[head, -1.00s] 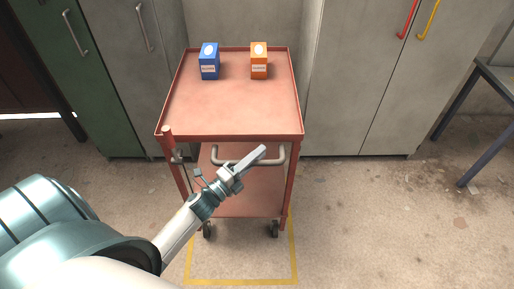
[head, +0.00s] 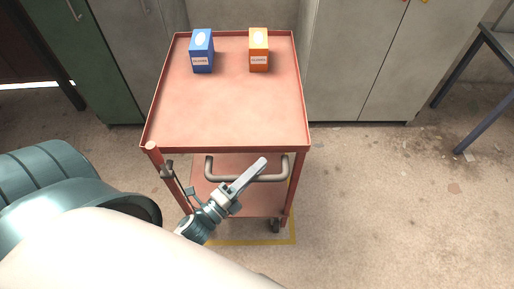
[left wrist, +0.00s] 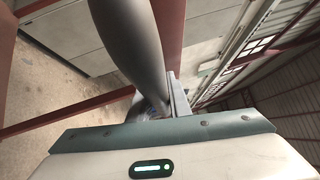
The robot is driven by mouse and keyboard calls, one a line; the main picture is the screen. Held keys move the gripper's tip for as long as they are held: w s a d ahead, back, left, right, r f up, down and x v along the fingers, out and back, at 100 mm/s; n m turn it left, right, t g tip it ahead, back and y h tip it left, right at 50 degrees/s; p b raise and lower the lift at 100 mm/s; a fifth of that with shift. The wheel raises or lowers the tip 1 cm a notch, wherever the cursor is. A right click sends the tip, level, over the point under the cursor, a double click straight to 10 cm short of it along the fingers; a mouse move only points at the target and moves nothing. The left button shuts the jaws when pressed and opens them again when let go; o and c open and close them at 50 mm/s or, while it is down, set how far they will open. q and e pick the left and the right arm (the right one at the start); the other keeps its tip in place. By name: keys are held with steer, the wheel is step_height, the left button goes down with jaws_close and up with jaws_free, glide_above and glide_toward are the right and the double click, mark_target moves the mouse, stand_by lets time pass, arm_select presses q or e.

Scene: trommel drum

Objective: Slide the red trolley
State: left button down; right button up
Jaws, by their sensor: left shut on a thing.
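The red trolley (head: 235,105) stands in front of me in the head view, with a flat rimmed top and a lower shelf. Its grey bar handle (head: 276,178) is on the side facing me. My left gripper (head: 250,176) is shut on the handle, near its middle. In the left wrist view the handle (left wrist: 130,45) shows as a thick grey tube running down to the gripper (left wrist: 165,100); the exact contact is partly hidden. A yellow outline (head: 250,242) on the floor shows around the trolley's near wheels. My right gripper is not in view.
A blue box (head: 202,52) and an orange box (head: 258,51) stand upright on the far part of the trolley's top. Grey cabinets (head: 365,70) and a green cabinet (head: 75,60) stand behind. A table (head: 490,65) is at the right. The floor at right is clear.

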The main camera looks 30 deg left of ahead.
arm_select(q)
steer(key=shift+s+d+f, duration=0.1)
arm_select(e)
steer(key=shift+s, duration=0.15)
arm_select(q)
steer(key=c, duration=1.9)
jaws_free()
steer(key=shift+c, duration=0.2)
steer(key=o, duration=0.3)
steer(key=shift+s, duration=0.2)
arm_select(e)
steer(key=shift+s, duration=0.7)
